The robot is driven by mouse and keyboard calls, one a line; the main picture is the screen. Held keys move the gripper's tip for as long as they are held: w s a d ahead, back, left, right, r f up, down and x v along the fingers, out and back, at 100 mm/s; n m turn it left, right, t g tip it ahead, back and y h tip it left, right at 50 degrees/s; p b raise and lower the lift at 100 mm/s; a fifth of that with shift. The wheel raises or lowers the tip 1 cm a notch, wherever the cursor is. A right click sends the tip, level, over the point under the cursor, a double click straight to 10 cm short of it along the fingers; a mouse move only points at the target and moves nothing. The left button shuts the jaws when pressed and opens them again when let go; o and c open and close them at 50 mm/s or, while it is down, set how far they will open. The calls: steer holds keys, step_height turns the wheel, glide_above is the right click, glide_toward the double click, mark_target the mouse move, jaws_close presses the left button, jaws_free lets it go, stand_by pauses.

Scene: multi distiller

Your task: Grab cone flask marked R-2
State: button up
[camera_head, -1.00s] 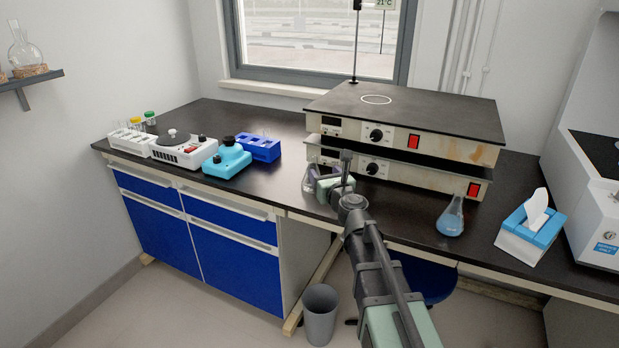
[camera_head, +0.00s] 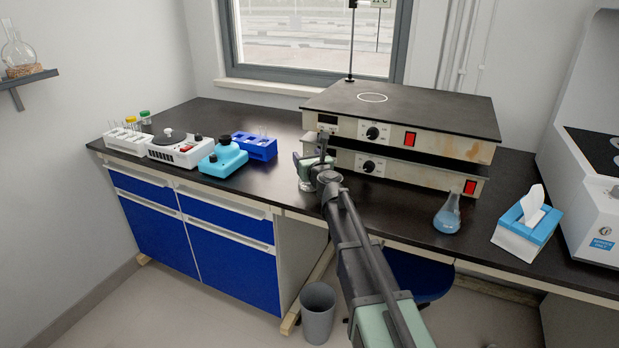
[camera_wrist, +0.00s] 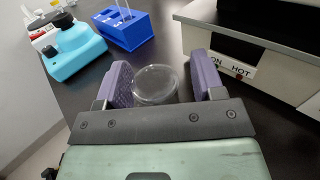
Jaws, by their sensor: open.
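A clear glass vessel (camera_wrist: 155,86), seen from above with a round outline, stands on the dark bench between my gripper's two purple fingers in the wrist view. I see a gap at the right finger; whether the left finger touches it I cannot tell. My gripper (camera_wrist: 160,68) is open. A cone flask with blue liquid (camera_head: 447,217) stands to the right, in front of the hot plates. No R-2 mark is readable on either.
Two stacked hot plates (camera_head: 400,115) stand close to the right of my gripper; their front also shows in the wrist view (camera_wrist: 240,68). A blue rack (camera_head: 256,146) and turquoise device (camera_head: 223,157) stand to the left. A tissue box (camera_head: 524,227) is at the right.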

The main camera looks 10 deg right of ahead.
jaws_close()
steer(key=shift+r, duration=0.1)
step_height(320, 180, up, 20)
steer(key=p, duration=2)
